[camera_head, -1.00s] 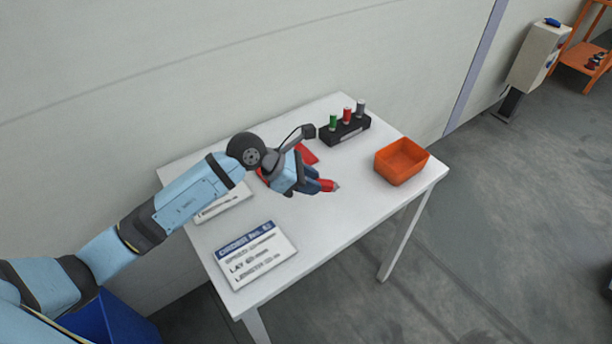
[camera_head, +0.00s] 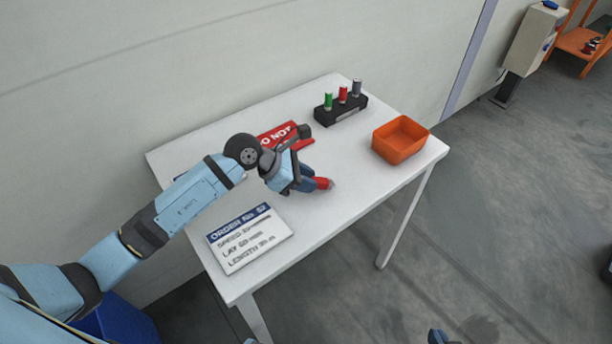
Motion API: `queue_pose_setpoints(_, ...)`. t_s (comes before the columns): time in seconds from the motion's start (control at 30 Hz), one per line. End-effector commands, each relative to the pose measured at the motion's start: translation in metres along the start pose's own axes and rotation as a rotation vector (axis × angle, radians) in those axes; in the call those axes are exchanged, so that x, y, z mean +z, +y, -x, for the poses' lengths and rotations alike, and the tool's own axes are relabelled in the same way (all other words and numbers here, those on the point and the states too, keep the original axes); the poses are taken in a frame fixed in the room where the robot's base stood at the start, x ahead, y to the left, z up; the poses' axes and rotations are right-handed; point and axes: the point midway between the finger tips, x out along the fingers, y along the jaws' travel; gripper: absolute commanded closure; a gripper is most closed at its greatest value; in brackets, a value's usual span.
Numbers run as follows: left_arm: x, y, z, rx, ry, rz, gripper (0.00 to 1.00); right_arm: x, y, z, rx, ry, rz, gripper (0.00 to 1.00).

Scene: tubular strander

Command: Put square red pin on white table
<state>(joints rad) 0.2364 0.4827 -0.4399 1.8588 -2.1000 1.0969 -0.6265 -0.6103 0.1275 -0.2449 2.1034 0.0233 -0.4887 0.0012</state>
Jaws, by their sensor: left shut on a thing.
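My left gripper (camera_head: 308,184) is shut on a red pin (camera_head: 323,184), whose red end with a small grey tip shows beyond the dark blue fingers. The rest of the pin is hidden by the fingers. The gripper and pin are over the middle of the white table (camera_head: 335,214); I cannot tell whether the pin touches the top. A small dark blue piece (camera_head: 437,337) at the bottom edge may be part of my right gripper, mostly cut off by the frame.
A black rack (camera_head: 341,110) with green, red and grey cylinders stands at the back. An orange bin (camera_head: 400,139) stands at the right. A white order card (camera_head: 249,238) lies front left. A red sign (camera_head: 276,136) lies behind the gripper. The front right top is clear.

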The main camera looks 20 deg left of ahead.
Motion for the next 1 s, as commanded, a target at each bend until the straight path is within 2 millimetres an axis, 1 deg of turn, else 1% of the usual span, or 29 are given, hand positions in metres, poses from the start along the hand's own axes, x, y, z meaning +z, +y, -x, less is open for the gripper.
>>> queue_pose_setpoints(0.1, -0.004, 0.000, -0.003, 0.000, 0.000, -0.001, 0.99, 0.002, 0.000, -0.001, 0.000, 0.002, 0.002, 1.00)
queue_pose_setpoints(0.33, -0.003, 0.000, -0.003, 0.000, 0.000, -0.001, 0.99, 0.002, 0.000, -0.001, 0.000, 0.000, 0.003, 1.00)
queue_pose_setpoints(0.37, -0.003, 0.000, -0.003, 0.000, 0.000, -0.001, 0.73, 0.002, 0.000, -0.001, 0.000, 0.000, 0.003, 1.00)
queue_pose_setpoints(0.4, -0.003, 0.000, -0.003, 0.000, 0.000, -0.001, 0.64, 0.002, 0.000, -0.001, 0.001, 0.000, 0.003, 1.00)
queue_pose_setpoints(0.47, -0.003, 0.000, -0.003, 0.000, 0.000, 0.000, 0.50, 0.002, 0.000, -0.001, 0.001, 0.000, 0.003, 1.00)
queue_pose_setpoints(0.5, -0.003, 0.000, -0.003, 0.000, 0.000, 0.000, 0.46, 0.002, 0.000, -0.001, 0.001, -0.001, 0.003, 1.00)
queue_pose_setpoints(0.73, -0.003, 0.000, -0.003, 0.000, 0.000, 0.000, 0.46, 0.003, 0.000, -0.001, 0.001, -0.002, 0.003, 1.00)
queue_pose_setpoints(0.83, -0.004, 0.000, 0.001, 0.000, 0.000, 0.000, 0.46, 0.003, 0.000, -0.001, 0.001, -0.002, 0.003, 1.00)
queue_pose_setpoints(0.93, -0.004, 0.000, 0.013, 0.001, 0.001, -0.001, 0.46, 0.002, 0.001, -0.001, 0.001, -0.002, 0.002, 1.00)
queue_pose_setpoints(1.0, -0.004, 0.000, 0.026, 0.002, 0.003, -0.002, 0.46, 0.002, 0.001, 0.000, 0.002, -0.003, 0.002, 1.00)
